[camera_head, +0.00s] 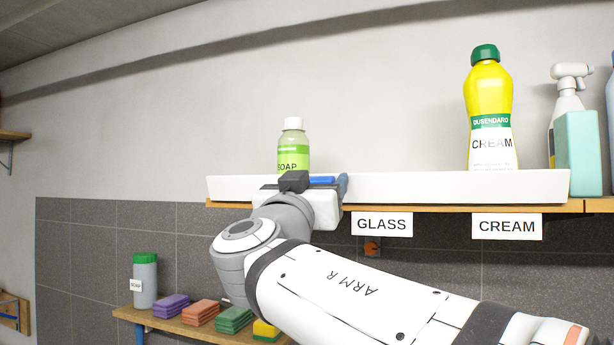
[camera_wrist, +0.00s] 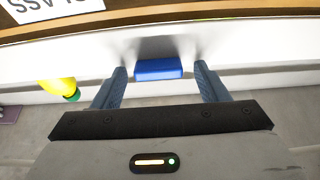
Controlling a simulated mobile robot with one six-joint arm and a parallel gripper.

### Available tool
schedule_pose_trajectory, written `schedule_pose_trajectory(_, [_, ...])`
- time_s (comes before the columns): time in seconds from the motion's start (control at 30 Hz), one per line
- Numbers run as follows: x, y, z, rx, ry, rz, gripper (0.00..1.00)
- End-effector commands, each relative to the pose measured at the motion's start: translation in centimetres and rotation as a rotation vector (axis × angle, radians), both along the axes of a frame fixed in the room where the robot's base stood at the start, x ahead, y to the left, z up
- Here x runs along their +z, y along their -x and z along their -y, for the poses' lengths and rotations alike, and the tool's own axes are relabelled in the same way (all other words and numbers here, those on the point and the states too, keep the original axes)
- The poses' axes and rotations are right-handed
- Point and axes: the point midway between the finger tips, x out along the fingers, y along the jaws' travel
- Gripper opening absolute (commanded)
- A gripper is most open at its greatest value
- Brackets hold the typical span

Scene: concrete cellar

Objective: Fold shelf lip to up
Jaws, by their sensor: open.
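The shelf lip (camera_head: 455,187) is a long white strip along the front edge of the upper wooden shelf. It stands upright and hides the bases of the bottles behind it. In the wrist view the white lip (camera_wrist: 250,83) runs across the picture, with a blue tab (camera_wrist: 158,69) on it. The blue tab also shows in the head view (camera_head: 321,180). My gripper (camera_wrist: 159,73) is open, with one finger on each side of the blue tab and a gap on both sides. In the head view my wrist hides part of the lip and most of the fingers.
Behind the lip stand a green soap bottle (camera_head: 293,147), a yellow cream bottle (camera_head: 490,110) and a spray bottle (camera_head: 572,125). GLASS (camera_head: 382,224) and CREAM (camera_head: 507,227) labels hang below. A lower shelf (camera_head: 170,320) holds sponges and a grey bottle (camera_head: 145,283).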

Motion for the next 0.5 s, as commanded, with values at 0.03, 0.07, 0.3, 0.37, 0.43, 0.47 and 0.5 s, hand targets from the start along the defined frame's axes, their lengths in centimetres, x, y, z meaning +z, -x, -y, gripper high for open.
schedule_pose_trajectory(0.03, [0.03,-0.06,0.02,0.0,0.0,0.0,0.67])
schedule_pose_trajectory(0.07, [0.01,-0.06,0.02,0.0,0.0,0.0,0.67])
schedule_pose_trajectory(0.3, [-0.03,-0.03,0.01,0.0,0.0,0.0,0.61])
schedule_pose_trajectory(0.37, [-0.02,-0.03,0.01,0.0,0.0,0.0,0.56])
schedule_pose_trajectory(0.43, [-0.02,-0.03,0.01,0.0,0.0,0.0,0.5])
schedule_pose_trajectory(0.47, [-0.02,-0.03,0.01,0.0,0.0,0.0,0.48])
schedule_pose_trajectory(0.5, [-0.02,-0.03,0.01,0.0,0.0,0.0,0.44])
